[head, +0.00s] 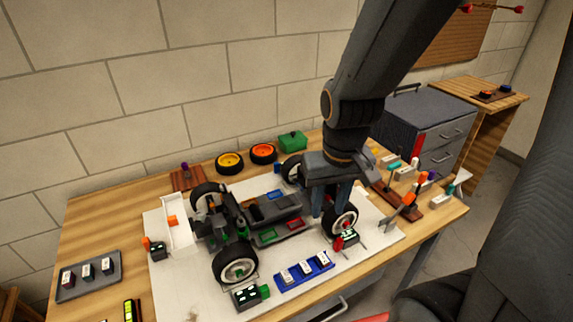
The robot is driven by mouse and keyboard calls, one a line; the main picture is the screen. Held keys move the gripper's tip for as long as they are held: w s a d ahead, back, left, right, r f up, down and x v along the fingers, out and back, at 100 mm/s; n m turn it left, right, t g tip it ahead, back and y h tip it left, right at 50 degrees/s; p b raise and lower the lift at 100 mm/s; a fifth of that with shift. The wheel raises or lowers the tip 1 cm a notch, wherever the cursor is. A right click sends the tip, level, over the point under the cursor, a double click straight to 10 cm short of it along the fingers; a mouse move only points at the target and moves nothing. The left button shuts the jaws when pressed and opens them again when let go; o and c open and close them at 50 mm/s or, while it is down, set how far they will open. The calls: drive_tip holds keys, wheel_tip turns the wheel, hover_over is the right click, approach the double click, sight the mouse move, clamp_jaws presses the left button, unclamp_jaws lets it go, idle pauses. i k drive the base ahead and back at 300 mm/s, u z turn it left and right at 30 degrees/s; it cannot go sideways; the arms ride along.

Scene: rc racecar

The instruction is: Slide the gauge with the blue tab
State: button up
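A small blue piece (277,168) shows beside the car's back right wheel (292,169). It looks like a blue tab, but the gauge body there is too small to make out. Other small dark gauges stand by the other wheels: one with a green tab (264,291), one with a red tab (338,243) and one with an orange-red tab (147,244). My gripper (329,211) points down over the car's right side, just behind the near right wheel (341,220). Its two fingers are apart, and I see nothing held between them. Its palm hides part of the car.
The car (268,209) stands on a white mat (384,240) on a wooden table. A blue tray (305,272) lies in front, a grey tray (89,277) at left. Spare orange-rimmed wheels (262,153) and a green box (292,141) are behind. Tool racks crowd the right.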

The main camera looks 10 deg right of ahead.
sight(277, 167)
drive_tip(key=k, duration=1.2)
drive_tip(key=z, duration=0.8)
drive_tip(key=i, duration=1.05)
drive_tip(key=u, duration=0.6)
drive_tip(key=i, duration=0.65)
drive_tip(key=u, duration=0.7)
